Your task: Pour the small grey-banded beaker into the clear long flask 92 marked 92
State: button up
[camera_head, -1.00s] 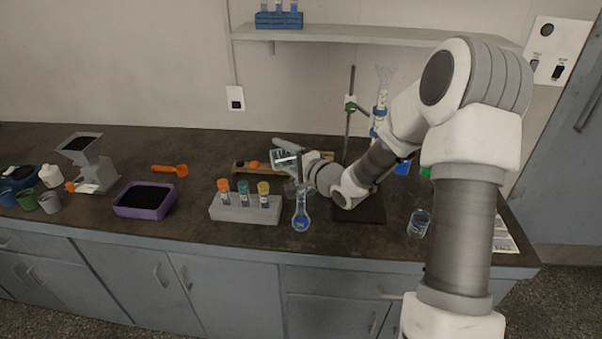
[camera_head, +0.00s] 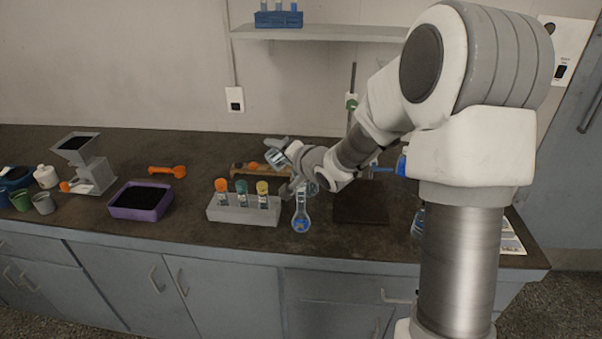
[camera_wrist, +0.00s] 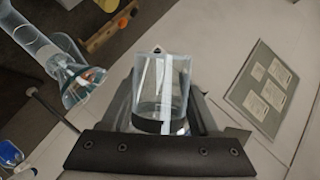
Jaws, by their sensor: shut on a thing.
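My gripper (camera_head: 282,160) is shut on a small clear beaker (camera_head: 275,156). In the wrist view the beaker (camera_wrist: 163,85) sits between the fingers (camera_wrist: 160,118), with a dark grey band near its base. In the head view the beaker looks tilted and is small and partly covered by my gripper. A clear long-necked flask (camera_head: 301,223) with blue at its round base stands on the bench, below and right of the beaker. My gripper partly covers its neck. Its marking is too small to read.
A grey rack (camera_head: 243,212) with several capped vials stands left of the flask. A purple tray (camera_head: 141,204) of dark grains is further left. A dark plate (camera_head: 360,208) and a stand rod (camera_head: 352,90) are to the right. A wooden block (camera_head: 240,168) lies behind.

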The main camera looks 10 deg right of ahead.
aim_at(272, 162)
jog(key=shift+f+n+h+b, duration=0.3)
jog(key=shift+f+n+b, duration=0.25)
jog(key=shift+b, duration=0.5)
jog(key=b, duration=0.1)
jog(key=n+h+b, duration=0.1)
jog(key=b, duration=0.1)
jog(key=shift+a+f, duration=0.2)
jog(key=shift+f, duration=0.15)
jog(key=b, duration=0.2)
jog(key=a+n+b, duration=0.1)
jog(key=b, duration=0.2)
jog(key=shift+s+a+f+n+h+b, duration=0.1)
jog(key=shift+f+n+h+b, duration=0.15)
jog(key=shift+h+b, duration=0.15)
jog(key=shift+f+b, duration=0.15)
jog(key=shift+b, duration=0.6)
jog(key=shift+a+f+h+b, duration=0.2)
jog(key=shift+h+b, duration=0.1)
jog(key=shift+b, duration=0.6)
jog(key=shift+a+f+n+b, duration=0.15)
jog(key=shift+n+b, duration=0.25)
jog(key=shift+b, duration=0.85)
jog(key=b, duration=0.3)
jog(key=shift+a+f, duration=0.15)
jog(key=shift+f, duration=0.05)
jog(key=b, duration=0.3)
jog(key=shift+a+f, duration=0.1)
jog(key=shift+f, duration=0.2)
